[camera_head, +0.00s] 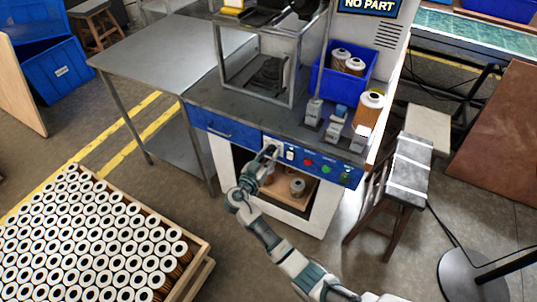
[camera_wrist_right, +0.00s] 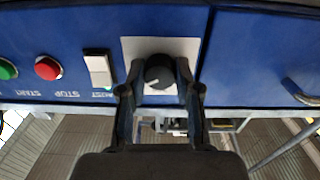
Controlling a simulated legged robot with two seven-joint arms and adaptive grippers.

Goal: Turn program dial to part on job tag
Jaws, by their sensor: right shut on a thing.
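The program dial (camera_wrist_right: 159,72) is a round black knob on a pale square plate (camera_wrist_right: 130,46) on the blue control panel. In the right wrist view my right gripper (camera_wrist_right: 158,88) has one finger on each side of the knob and is shut on it. A small light mark shows on the lower part of the knob; the setting is too small to read. In the head view the right gripper (camera_head: 269,153) is at the left part of the panel and hides the dial. I cannot make out a job tag. My left gripper is not in view.
Next to the dial are a white rocker switch (camera_wrist_right: 98,68), a red stop button (camera_wrist_right: 48,68) and a green button (camera_wrist_right: 7,69). A "NO PART" display (camera_head: 370,5) is above. A blue bin (camera_head: 343,69) holds cartridges on the bench. A cartridge pallet (camera_head: 185,272) stands at lower left.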

